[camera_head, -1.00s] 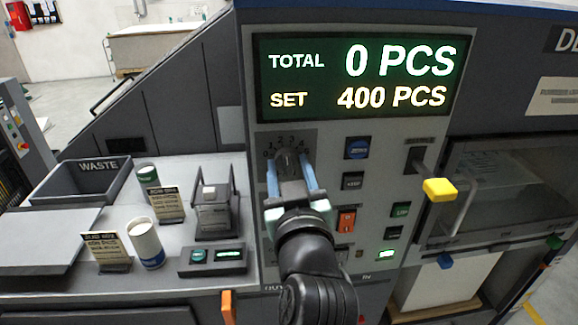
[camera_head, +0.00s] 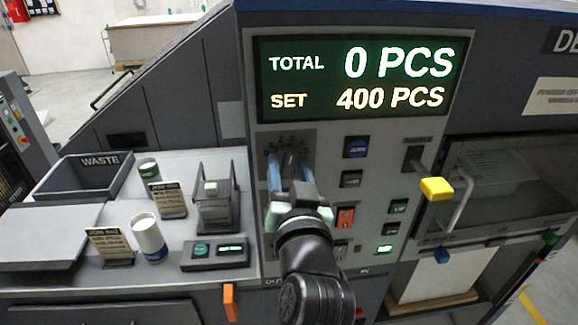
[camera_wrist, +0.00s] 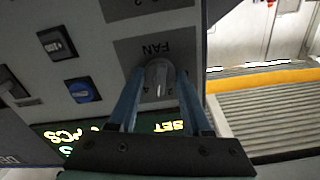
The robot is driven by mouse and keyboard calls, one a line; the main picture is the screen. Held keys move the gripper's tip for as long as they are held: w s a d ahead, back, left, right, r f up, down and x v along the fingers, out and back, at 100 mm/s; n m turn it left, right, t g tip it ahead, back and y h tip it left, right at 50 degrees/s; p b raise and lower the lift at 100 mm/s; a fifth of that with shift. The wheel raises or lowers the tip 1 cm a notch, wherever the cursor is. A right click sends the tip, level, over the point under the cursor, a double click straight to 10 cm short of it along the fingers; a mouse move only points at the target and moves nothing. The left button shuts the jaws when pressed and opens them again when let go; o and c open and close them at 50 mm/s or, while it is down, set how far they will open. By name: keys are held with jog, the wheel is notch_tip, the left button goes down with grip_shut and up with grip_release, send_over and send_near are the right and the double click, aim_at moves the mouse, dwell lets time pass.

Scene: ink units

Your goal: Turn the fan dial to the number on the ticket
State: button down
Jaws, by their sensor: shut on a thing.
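The fan dial (camera_head: 290,158) is a grey knob on the upright control panel, below the display, with numbers around it. My gripper (camera_head: 290,168) is at the dial with one blue finger on each side, shut on it. In the wrist view the dial (camera_wrist: 158,79) sits between the fingertips, by an upside-down FAN label. The exact setting of its pointer is unclear. Two small cards stand on the left counter: a rear card (camera_head: 167,200) and a front card (camera_head: 109,245). Their small print is too blurred to read, so I cannot tell which is the ticket.
The display (camera_head: 355,80) reads TOTAL 0 PCS, SET 400 PCS. Several buttons lie right of the dial, and a yellow-knobbed lever (camera_head: 436,189) juts out beyond them. A white cup (camera_head: 149,240), a green-topped can (camera_head: 149,168) and a WASTE bin (camera_head: 80,182) stand on the counter.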

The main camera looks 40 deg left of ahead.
jog(key=shift+f, duration=0.1)
jog(key=shift+c, duration=1.7)
grip_release()
jog(key=b+v, duration=0.2)
jog(key=v, duration=1.1)
jog(key=shift+b, duration=0.35)
